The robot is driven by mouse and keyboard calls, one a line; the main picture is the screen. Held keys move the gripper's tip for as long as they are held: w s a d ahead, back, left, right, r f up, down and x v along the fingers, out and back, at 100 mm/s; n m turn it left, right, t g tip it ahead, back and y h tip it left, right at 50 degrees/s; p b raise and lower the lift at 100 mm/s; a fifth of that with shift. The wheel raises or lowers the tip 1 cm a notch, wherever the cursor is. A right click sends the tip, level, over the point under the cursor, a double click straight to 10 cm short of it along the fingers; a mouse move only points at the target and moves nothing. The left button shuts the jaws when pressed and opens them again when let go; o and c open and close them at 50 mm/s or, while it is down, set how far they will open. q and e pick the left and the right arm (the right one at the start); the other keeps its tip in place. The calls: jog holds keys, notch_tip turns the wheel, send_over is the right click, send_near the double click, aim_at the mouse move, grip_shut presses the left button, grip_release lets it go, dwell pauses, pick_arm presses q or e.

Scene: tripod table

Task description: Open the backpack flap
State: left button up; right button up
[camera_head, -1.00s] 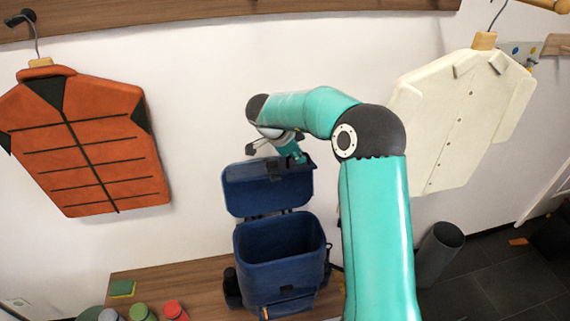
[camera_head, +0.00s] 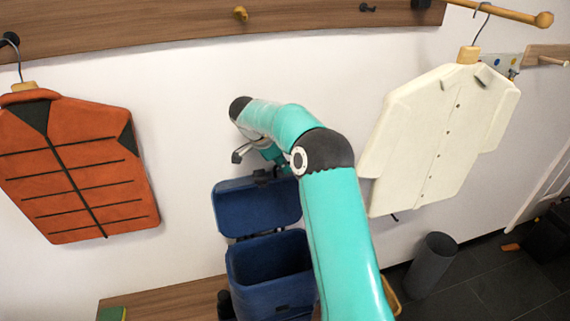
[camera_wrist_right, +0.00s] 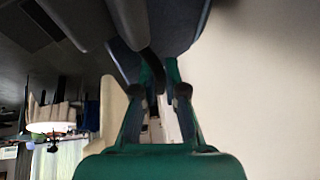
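The blue backpack (camera_head: 270,290) stands on the wooden bench, its top opening showing. Its flap (camera_head: 257,207) is raised and stands up behind the opening, with a dark buckle at its top edge. My right gripper (camera_head: 272,158) is at the flap's top edge, partly hidden by its own arm. In the right wrist view its two green fingers (camera_wrist_right: 160,72) are apart, with a dark curved strap (camera_wrist_right: 152,70) showing at the gap. The flap's dark underside (camera_wrist_right: 175,25) fills the top there. I cannot tell whether the fingers touch it. My left gripper is out of view.
An orange vest (camera_head: 75,165) hangs at left and a cream jacket (camera_head: 440,140) at right, on the wall. A dark grey bin (camera_head: 432,265) stands on the floor at right. The wooden bench (camera_head: 165,300) has free room left of the backpack.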

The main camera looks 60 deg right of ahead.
jog(key=shift+o, duration=0.6)
jog(key=shift+f, duration=0.1)
jog(key=shift+w+a+r, duration=0.15)
jog(key=shift+r, duration=0.2)
jog(key=v, duration=1.1)
